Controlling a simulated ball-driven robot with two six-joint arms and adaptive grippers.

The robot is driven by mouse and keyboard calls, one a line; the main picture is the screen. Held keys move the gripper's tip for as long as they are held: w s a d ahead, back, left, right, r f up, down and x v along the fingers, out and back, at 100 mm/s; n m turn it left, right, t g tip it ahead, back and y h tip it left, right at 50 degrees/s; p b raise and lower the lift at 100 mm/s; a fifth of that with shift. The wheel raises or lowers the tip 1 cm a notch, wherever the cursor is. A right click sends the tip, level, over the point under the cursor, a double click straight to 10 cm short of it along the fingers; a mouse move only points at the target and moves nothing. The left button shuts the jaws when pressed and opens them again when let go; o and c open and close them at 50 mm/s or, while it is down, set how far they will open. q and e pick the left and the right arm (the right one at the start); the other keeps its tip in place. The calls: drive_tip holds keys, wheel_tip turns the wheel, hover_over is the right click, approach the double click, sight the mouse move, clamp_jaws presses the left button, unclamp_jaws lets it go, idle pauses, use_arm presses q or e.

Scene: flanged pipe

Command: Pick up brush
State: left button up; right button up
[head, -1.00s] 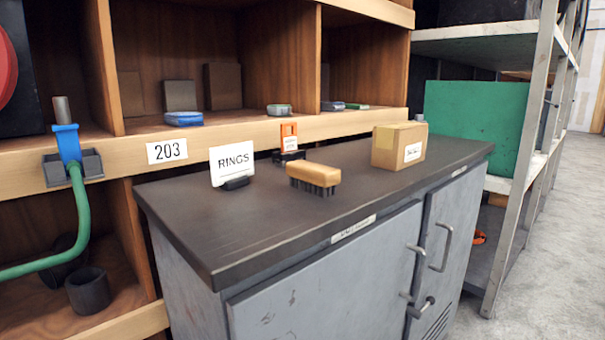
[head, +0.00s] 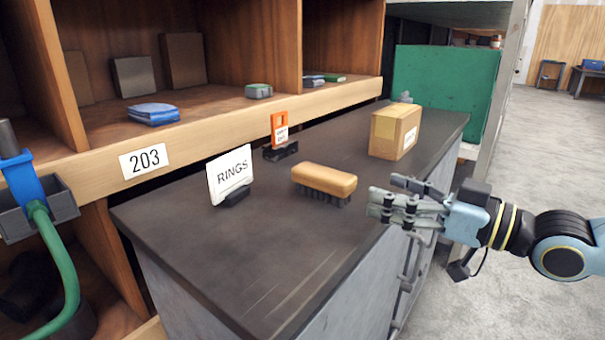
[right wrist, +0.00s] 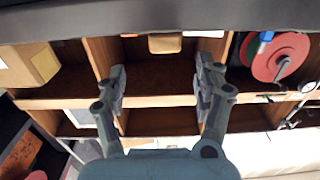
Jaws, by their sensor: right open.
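The brush (head: 324,180) has a tan block back and dark bristles. It lies bristles down on the dark cabinet top (head: 290,245), near the middle. My right gripper (head: 376,195) comes in from the right in the head view, at the cabinet's front edge. It is open and empty, a short way right of the brush and apart from it. In the right wrist view the brush (right wrist: 165,44) shows beyond and between the two spread fingers (right wrist: 162,85). My left gripper is not in view.
A white RINGS sign (head: 229,175) stands left of the brush. An orange tag on a black stand (head: 280,137) is behind it. A cardboard box (head: 395,131) stands at the right on the cabinet top. Wooden shelves (head: 240,122) line the back. The near cabinet top is clear.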

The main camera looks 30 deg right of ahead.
sight(329, 173)
drive_tip(key=b+x, duration=0.3)
drive_tip(key=x, duration=0.2)
drive_tip(key=shift+a+f+b, duration=0.1)
drive_tip(key=shift+f+b, duration=0.1)
drive_tip(key=shift+b, duration=0.2)
drive_tip(key=shift+w+a+b, duration=0.3)
drive_tip(key=shift+w+b, duration=0.05)
drive_tip(key=shift+w, duration=0.3)
drive_tip(key=b+x, duration=0.4)
drive_tip(key=shift+a+f, duration=0.1)
drive_tip(key=shift+a, duration=0.15)
drive_tip(key=shift+w+a, duration=0.1)
drive_tip(key=shift+w, duration=0.1)
drive_tip(key=shift+r, duration=0.25)
clamp_jaws()
drive_tip(key=shift+r, duration=0.15)
